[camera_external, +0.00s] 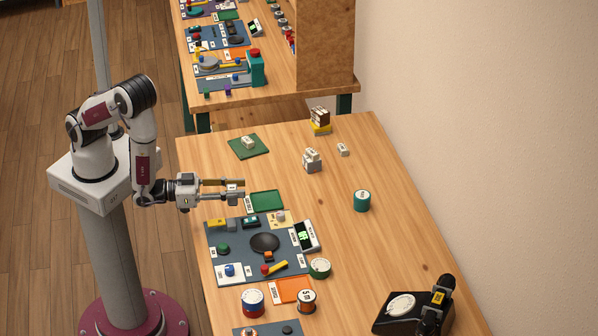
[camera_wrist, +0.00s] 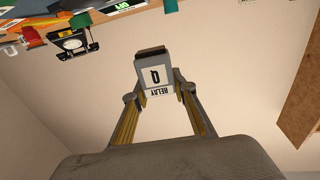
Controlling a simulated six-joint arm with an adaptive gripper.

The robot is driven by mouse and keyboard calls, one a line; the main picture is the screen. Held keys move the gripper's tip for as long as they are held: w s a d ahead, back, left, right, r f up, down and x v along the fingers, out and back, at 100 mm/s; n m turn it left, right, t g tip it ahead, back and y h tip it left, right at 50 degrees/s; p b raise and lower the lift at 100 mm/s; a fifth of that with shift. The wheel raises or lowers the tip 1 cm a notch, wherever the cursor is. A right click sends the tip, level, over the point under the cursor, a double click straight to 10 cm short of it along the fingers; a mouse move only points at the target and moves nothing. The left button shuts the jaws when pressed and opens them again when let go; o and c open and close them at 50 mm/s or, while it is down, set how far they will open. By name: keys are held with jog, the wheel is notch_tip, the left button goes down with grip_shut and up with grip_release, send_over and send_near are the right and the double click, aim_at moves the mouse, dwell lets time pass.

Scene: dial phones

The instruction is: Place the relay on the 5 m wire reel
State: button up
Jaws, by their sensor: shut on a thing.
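My gripper (camera_external: 236,190) reaches out over the left edge of the table in the external view, level and above the green pad. The relay is hard to make out in the external view. The 5 m wire reel (camera_external: 307,300) stands near the front of the table beside the orange pad. It has a white top and a label that reads 5 m. My gripper is well apart from it.
A blue work mat (camera_external: 215,262) with several parts lies between my gripper and the reel. A black dial phone (camera_external: 415,308) is at front right.

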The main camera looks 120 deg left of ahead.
jog(key=w+d+r+m+t+h, duration=0.25)
jog(key=w+d+h, duration=0.25)
jog(key=d, duration=0.3)
jog(key=w+d+r+m+t+h, duration=0.1)
jog(key=w+d+r+m+h, duration=0.4)
jog(key=d, duration=0.3)
jog(key=n+g+y, duration=0.2)
jog(key=n+y, duration=0.3)
jog(key=y, duration=0.1)
send_over(310, 296)
jog(key=shift+f, duration=0.9)
jog(key=shift+f, duration=3.1)
jog(key=shift+f, duration=1.9)
jog(key=shift+f, duration=0.1)
